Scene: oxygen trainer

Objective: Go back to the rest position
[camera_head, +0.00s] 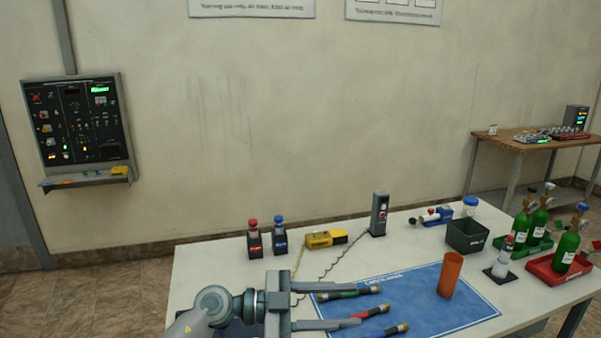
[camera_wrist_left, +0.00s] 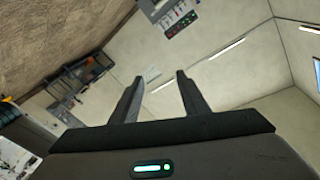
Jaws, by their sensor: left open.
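My left gripper (camera_head: 352,305) reaches in from the lower left of the head view, over the front left part of the white table (camera_head: 210,275). Its two fingers are spread apart with nothing held between them. In the left wrist view the fingers (camera_wrist_left: 155,98) are also apart and empty, with walls and ceiling lights behind them. My right gripper is not in view.
A blue mat (camera_head: 470,310) holds several dark hoses with coloured bands (camera_head: 372,311) and an orange cup (camera_head: 450,274). Behind are a yellow device (camera_head: 326,239), a dark upright box (camera_head: 379,214) and a dark bin (camera_head: 466,236). Green cylinders (camera_head: 568,248) stand in trays at right.

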